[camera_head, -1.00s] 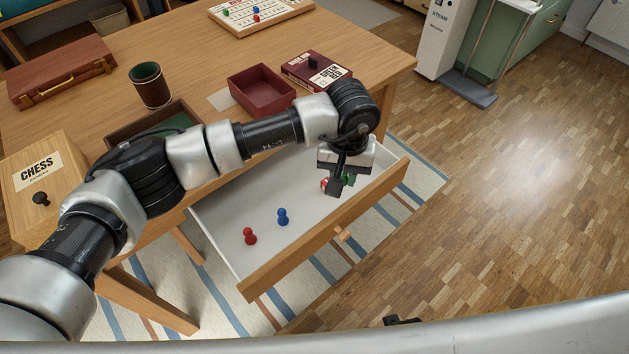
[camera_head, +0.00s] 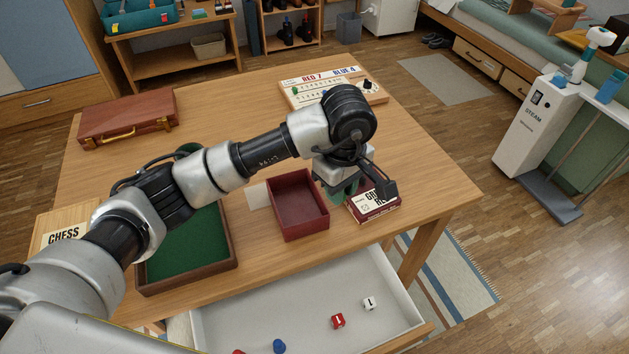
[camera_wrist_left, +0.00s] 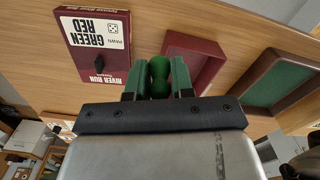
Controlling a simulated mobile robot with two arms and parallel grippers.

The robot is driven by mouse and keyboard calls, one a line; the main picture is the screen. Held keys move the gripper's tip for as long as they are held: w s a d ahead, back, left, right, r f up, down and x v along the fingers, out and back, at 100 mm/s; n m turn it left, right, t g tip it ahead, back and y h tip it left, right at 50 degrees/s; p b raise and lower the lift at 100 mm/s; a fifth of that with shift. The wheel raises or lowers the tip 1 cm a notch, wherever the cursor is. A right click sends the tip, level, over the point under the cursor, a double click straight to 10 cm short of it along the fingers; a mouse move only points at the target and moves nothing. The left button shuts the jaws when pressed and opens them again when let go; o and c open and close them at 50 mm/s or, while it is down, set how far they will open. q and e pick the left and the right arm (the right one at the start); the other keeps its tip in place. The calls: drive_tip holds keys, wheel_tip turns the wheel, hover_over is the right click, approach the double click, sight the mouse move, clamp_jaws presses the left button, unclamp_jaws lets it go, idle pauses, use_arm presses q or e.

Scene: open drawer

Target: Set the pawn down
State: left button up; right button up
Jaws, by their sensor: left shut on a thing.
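My left gripper (camera_head: 342,192) is shut on a green pawn (camera_wrist_left: 159,76), which sits between its two fingers in the left wrist view. In the head view the gripper is over the table, between the open dark red box (camera_head: 297,207) and the dark red card box (camera_head: 375,206). The arm hides most of the pawn there. In the wrist view the card box reads "GREEN RED" and "PAWN", with a small dark peg on it. I cannot tell whether the pawn touches anything below. My right gripper is not in view.
The open drawer (camera_head: 300,290) below the table edge holds a red die (camera_head: 338,321), a white die (camera_head: 369,303), a blue pawn (camera_head: 279,346) and a bit of red. A green-lined tray (camera_head: 188,250), a briefcase (camera_head: 127,118) and a score board (camera_head: 318,92) stand on the table.

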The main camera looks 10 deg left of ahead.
use_arm(q)
drive_tip(key=p, duration=0.1)
hover_over(293, 199)
drive_tip(key=shift+n, duration=0.3)
wheel_tip(293, 199, down, 6)
drive_tip(key=shift+f, duration=2.25)
drive_tip(key=shift+f, duration=0.1)
drive_tip(key=o, duration=0.9)
wheel_tip(293, 199, up, 12)
drive_tip(key=shift+r, duration=0.15)
